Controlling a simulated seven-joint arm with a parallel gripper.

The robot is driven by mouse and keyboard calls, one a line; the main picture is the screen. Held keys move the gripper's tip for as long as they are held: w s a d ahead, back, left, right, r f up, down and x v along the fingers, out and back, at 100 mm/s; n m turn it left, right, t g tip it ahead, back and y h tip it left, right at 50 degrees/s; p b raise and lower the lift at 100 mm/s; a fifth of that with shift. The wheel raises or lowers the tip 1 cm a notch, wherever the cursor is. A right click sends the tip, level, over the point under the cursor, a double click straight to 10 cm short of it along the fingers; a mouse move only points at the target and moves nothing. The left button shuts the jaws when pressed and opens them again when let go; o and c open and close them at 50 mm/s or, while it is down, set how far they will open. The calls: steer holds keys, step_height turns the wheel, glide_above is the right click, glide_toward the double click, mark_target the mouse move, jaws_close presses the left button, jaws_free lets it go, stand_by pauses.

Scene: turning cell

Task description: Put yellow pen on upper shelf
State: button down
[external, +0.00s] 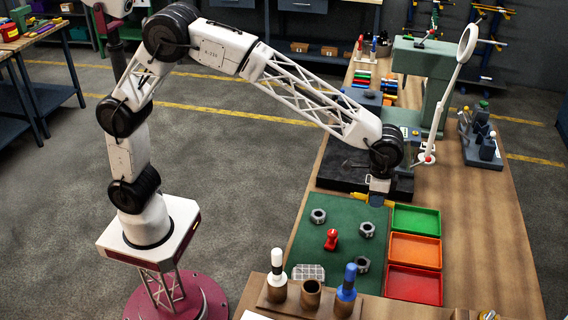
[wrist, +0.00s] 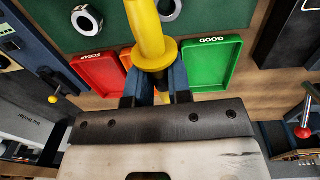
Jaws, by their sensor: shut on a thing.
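The yellow pen (wrist: 147,35), a thick yellow rod with a wide collar, is between the fingers of my gripper (wrist: 155,88) in the wrist view. My gripper is shut on it. In the external view, my gripper (external: 378,196) is low over the far edge of the green mat, and the yellow pen (external: 361,197) shows beside the fingers. The fingertips are too small there to make out. I cannot tell which surface is the upper shelf.
Green (external: 416,219), orange (external: 414,250) and red (external: 413,285) trays lie right of the green mat (external: 335,217), which holds metal nuts and a red piece (external: 331,240). A wooden holder (external: 310,298) in front holds white and blue pens. A green machine (external: 424,75) stands behind.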

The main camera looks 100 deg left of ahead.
steer(key=shift+w+r, duration=0.2)
steer(key=shift+w, duration=0.55)
steer(key=s+d+r+m+t+h, duration=0.2)
steer(key=d+r+m+h, duration=0.15)
steer(key=d, duration=0.55)
steer(key=s+d+r+m+t+h, duration=0.15)
steer(key=d+r+m, duration=0.25)
steer(key=d, duration=0.6)
steer(key=s+d+r+m+t+h, duration=0.1)
steer(key=s+d+r+m+h, duration=0.2)
steer(key=d, duration=0.6)
steer(key=s+d+r+m+g+h, duration=0.1)
steer(key=s+d+r+m+h, duration=0.1)
steer(key=d+r+h, duration=0.3)
steer(key=s+d+r+m+g+h, duration=0.1)
steer(key=s+d+r+m+h, duration=0.2)
steer(key=d+r, duration=0.7)
step_height(320, 180, up, 3)
steer(key=m+h, duration=0.1)
steer(key=h, duration=0.1)
steer(key=shift+s+d+h, duration=0.3)
steer(key=shift+d+h, duration=0.1)
steer(key=shift+f, duration=2.45)
